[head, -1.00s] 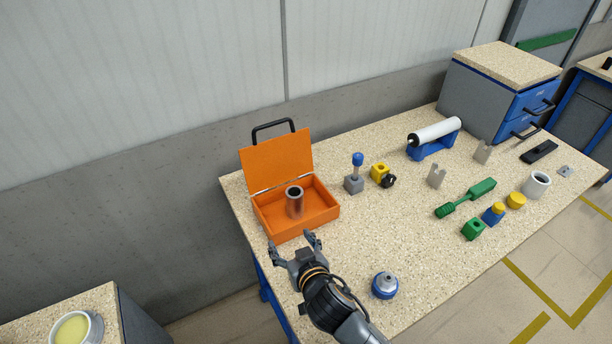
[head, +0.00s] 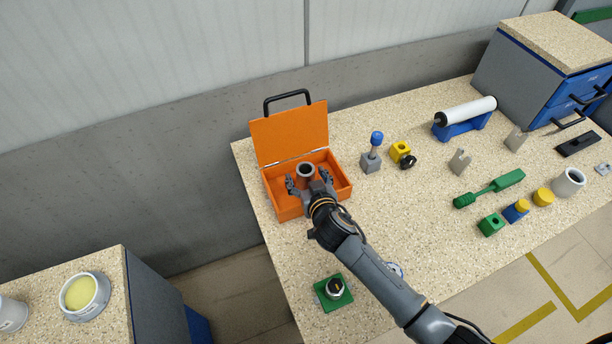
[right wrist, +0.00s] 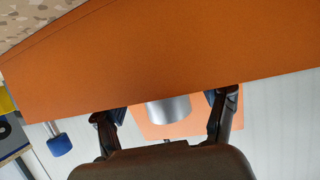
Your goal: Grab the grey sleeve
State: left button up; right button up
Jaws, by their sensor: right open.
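The grey sleeve (head: 306,170) is a short metallic tube with a dark open top. It stands in the open orange box (head: 288,206) near the table's left end. My right gripper (head: 308,182) is open, at the box's front side, with its fingers spread on either side of the sleeve. The right wrist view shows part of the sleeve (right wrist: 168,111) between the two fingers (right wrist: 164,112), with a gap beside each. An orange wall covers much of that view. The gripper's palm hides the sleeve's lower part in the head view. My left gripper is not in view.
The box's raised lid (head: 290,136) stands behind the sleeve. A grey block with a blue-topped peg (head: 371,162) and a yellow block (head: 401,150) stand to the right. Bare table lies around the box.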

jog(key=shift+w+a, duration=0.2)
jog(key=shift+w, duration=0.05)
jog(key=shift+f, duration=0.1)
jog(key=c, duration=1.4)
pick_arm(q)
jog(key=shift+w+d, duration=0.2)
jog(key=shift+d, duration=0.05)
pick_arm(e)
jog(key=shift+o, duration=0.2)
